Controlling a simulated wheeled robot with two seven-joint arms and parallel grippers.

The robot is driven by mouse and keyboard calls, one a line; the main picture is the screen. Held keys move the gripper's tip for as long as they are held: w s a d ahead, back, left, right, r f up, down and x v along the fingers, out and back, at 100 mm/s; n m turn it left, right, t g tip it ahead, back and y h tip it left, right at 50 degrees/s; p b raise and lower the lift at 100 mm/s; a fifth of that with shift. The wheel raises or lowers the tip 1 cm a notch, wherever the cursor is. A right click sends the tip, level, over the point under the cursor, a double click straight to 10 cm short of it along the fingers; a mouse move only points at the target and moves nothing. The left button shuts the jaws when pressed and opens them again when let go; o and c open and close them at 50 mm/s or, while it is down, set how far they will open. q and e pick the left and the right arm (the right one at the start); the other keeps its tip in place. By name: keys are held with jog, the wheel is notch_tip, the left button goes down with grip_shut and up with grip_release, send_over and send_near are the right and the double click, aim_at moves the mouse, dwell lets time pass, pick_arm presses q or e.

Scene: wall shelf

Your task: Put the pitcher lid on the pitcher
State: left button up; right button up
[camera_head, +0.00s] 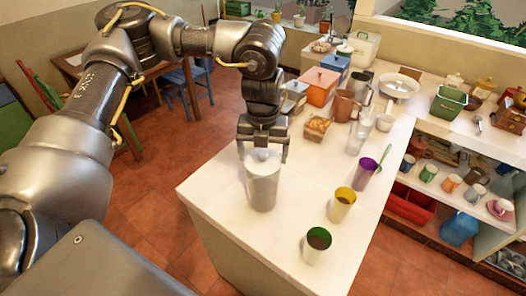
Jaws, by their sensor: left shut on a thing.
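The pitcher (262,190) is a pale grey, cylindrical vessel standing upright on the white counter, near its left edge. The pale pitcher lid (262,157) is at the top of the pitcher, between the fingers of my left gripper (262,156). My left gripper points down from above and is shut on the lid. The lid looks to be at the pitcher's rim, but I cannot tell whether it is fully seated. The gripper body hides part of the view behind the lid. My right gripper is not in view.
A yellow cup (342,206), a green-rimmed cup (317,244) and a purple cup (364,171) stand to the right. Shelves with mugs are at right. Counter between pitcher and cups is clear.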

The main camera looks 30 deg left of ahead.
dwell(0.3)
pick_arm(q)
jog(key=shift+f, duration=0.4)
dwell(0.6)
jog(key=o, duration=0.7)
jog(key=shift+o, duration=0.2)
jog(key=shift+r+p, duration=3.25)
jog(key=shift+r, duration=0.3)
jog(key=shift+f, duration=0.1)
